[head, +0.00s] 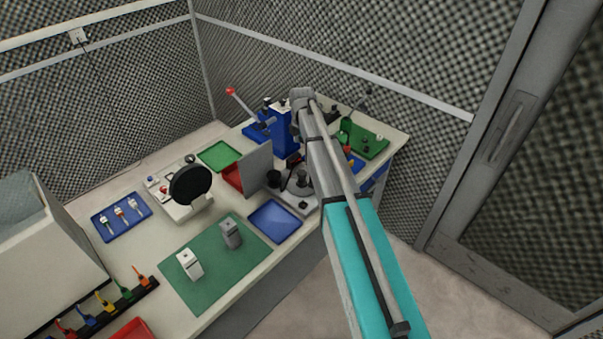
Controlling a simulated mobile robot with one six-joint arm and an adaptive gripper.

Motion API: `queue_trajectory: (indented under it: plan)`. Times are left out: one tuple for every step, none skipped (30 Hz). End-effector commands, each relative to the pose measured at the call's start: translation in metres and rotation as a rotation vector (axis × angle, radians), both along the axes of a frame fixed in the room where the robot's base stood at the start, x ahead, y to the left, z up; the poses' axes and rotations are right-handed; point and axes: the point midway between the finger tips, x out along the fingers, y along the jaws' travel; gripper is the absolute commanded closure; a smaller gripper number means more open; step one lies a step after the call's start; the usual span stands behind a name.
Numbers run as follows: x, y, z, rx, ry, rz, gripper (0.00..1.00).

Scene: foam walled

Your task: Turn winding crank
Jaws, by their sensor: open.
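A green base (372,148) stands at the far right of the bench. An upright green part with a thin dark arm and a black knob (368,92) rises there. This may be the winding crank, but it is small and partly behind my arm. My arm reaches up from the bottom right, across the bench's right part, to a grey joint above the blue machine. I cannot make out my gripper's fingers; they appear hidden behind the arm, so their distance to the crank does not show.
A blue press-like machine (284,138) and a red-knobbed lever (230,92) stand left of my arm. Nearer are a grey upright panel (257,168), a blue tray (274,222), a black disc (190,185) and a green mat (205,282). Foam walls close off the back; floor is open at right.

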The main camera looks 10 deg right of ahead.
Motion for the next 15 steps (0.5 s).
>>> queue_trajectory:
  plan:
    - [0.0, 0.0, -0.006, 0.0, 0.0, 0.0, 0.1]
    - [0.0, 0.0, -0.008, 0.0, 0.0, 0.0, 0.1]
    - [0.0, 0.0, -0.011, 0.0, 0.0, 0.0, 0.1]
    - [0.0, 0.0, -0.013, 0.0, 0.0, 0.0, 0.1]
    - [0.0, 0.0, -0.015, 0.0, 0.0, 0.0, 0.1]
    - [0.0, 0.0, -0.018, 0.0, 0.0, 0.0, 0.1]
    - [0.0, 0.0, -0.021, 0.0, 0.0, 0.0, 0.1]
    - [0.0, 0.0, -0.023, 0.0, 0.0, 0.0, 0.1]
    - [0.0, 0.001, -0.026, 0.0, 0.0, 0.0, 0.1]
    - [0.0, 0.001, -0.028, 0.0, 0.0, 0.0, 0.1]
    - [0.0, 0.001, -0.031, 0.0, 0.0, 0.0, 0.1]
    - [0.0, 0.001, -0.034, 0.0, 0.0, 0.0, 0.1]
    - [0.0, 0.001, -0.036, 0.0, 0.0, 0.0, 0.1]
    - [0.0, 0.001, -0.038, 0.0, 0.0, 0.0, 0.1]
    - [0.0, 0.001, -0.041, 0.0, 0.0, 0.0, 0.1]
